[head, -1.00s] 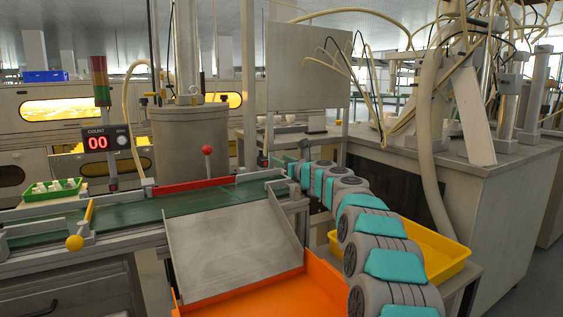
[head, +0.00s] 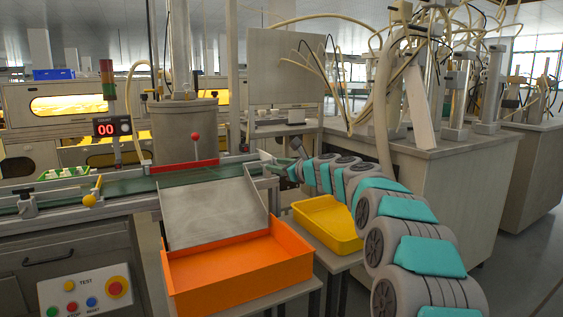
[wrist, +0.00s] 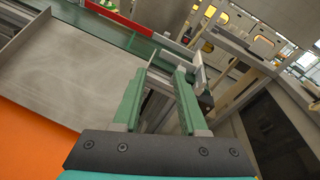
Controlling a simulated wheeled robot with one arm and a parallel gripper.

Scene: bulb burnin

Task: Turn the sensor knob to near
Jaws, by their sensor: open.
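I cannot pick out the sensor knob for certain. A small dark part (wrist: 206,101) sits beside the conveyor end, just right of my gripper's right finger in the wrist view; its markings cannot be read. A round knob-like part (head: 124,127) sits on the right of the red "00" count display, far from my gripper. My gripper (wrist: 161,72) has two green fingers, apart with nothing between them. It is over the right end of the green conveyor (head: 200,174); in the head view it is small at the arm's far end (head: 281,163).
A metal chute (head: 212,212) slopes into an orange bin (head: 240,262). A yellow tray (head: 328,222) stands beneath my arm. A red-ball lever (head: 196,137) and a yellow-ball lever (head: 89,201) stand by the conveyor. A button panel (head: 88,293) is at lower left.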

